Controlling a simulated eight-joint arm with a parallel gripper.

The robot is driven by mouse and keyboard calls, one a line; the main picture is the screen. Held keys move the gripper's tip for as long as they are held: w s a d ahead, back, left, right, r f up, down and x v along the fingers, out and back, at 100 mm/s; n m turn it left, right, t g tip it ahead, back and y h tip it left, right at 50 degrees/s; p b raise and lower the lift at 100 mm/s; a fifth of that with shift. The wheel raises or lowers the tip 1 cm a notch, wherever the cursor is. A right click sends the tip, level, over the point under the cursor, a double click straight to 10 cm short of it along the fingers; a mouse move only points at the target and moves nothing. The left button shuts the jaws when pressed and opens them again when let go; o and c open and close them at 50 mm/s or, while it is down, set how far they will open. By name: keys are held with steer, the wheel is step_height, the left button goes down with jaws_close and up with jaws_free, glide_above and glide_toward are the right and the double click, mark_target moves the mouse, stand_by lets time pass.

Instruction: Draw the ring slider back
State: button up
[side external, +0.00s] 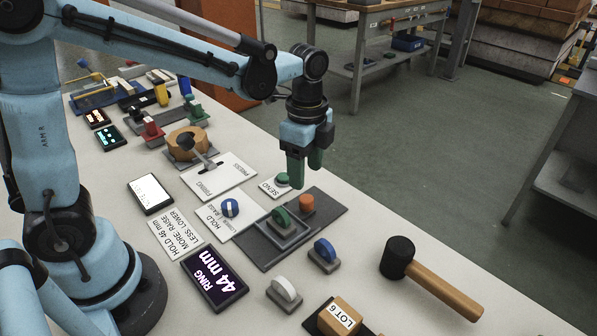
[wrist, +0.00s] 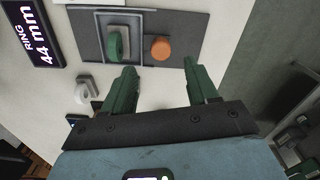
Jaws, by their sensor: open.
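No part is labelled as the ring slider. A green rounded piece (side external: 281,218) stands in a shallow grey tray (side external: 300,236) on a dark grey plate (side external: 328,206); I cannot tell for certain that it is the slider. It also shows in the wrist view (wrist: 115,46). An orange cylinder (side external: 306,203) stands beside the tray. A purple-lit display (side external: 214,278) reads "RING 44 mm". My gripper (side external: 305,182), with green fingers, points down above the plate's far side. In the wrist view my gripper (wrist: 161,82) is open and empty, apart from both pieces.
A blue upright piece (side external: 324,251) and a white one (side external: 285,290) stand on small bases nearby. A mallet (side external: 429,277) lies at right. A blue knob (side external: 230,208), a lever (side external: 205,158) and a green SEND button (side external: 282,179) are close by.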

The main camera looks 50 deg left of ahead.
mark_target(306, 197)
steer(key=shift+f, duration=3.3)
steer(key=shift+c, duration=0.4)
jaws_close()
